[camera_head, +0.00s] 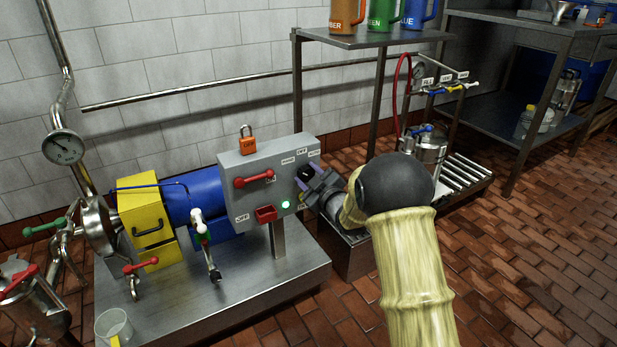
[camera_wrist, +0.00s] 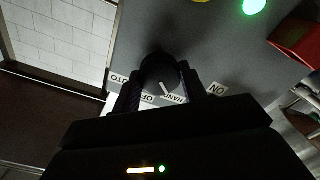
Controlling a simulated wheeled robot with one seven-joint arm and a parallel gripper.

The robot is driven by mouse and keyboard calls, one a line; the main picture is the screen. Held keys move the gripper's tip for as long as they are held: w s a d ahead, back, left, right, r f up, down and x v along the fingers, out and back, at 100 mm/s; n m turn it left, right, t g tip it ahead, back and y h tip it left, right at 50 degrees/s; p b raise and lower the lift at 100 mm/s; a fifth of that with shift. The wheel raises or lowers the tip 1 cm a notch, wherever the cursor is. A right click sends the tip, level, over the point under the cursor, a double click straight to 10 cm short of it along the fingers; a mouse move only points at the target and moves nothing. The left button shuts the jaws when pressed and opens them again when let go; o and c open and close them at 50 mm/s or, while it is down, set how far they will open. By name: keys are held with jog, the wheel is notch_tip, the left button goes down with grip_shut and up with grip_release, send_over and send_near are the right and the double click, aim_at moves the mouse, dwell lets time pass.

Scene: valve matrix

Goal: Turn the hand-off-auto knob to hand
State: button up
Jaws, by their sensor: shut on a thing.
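The hand-off-auto knob (camera_wrist: 160,72) is black and round, with a white pointer line. It sits on the face of the grey control box (camera_head: 240,205). The labels AUTO, OFF and HAND lie around the knob in the wrist view, partly covered by my fingers. The pointer line slants toward the HAND label (camera_wrist: 174,99). My gripper (camera_head: 309,181) is at the right part of the box face, shut on the knob. In the wrist view its dark fingers (camera_wrist: 161,84) stand on both sides of the knob. In the head view the gripper largely hides the knob.
The box also carries a red lever handle (camera_head: 254,178), a red block-shaped part (camera_head: 265,214) and a lit green lamp (camera_head: 285,204). A shelf with jugs (camera_head: 380,38) stands behind my arm. Brick floor is open at the right.

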jog(key=shift+f, duration=0.1)
jog(key=o, duration=1)
jog(key=shift+c, duration=0.2)
jog(key=p+v, duration=0.5)
jog(key=v, duration=1.2)
jog(key=shift+s+p, duration=0.2)
jog(key=shift+p, duration=0.15)
jog(key=shift+d, duration=0.1)
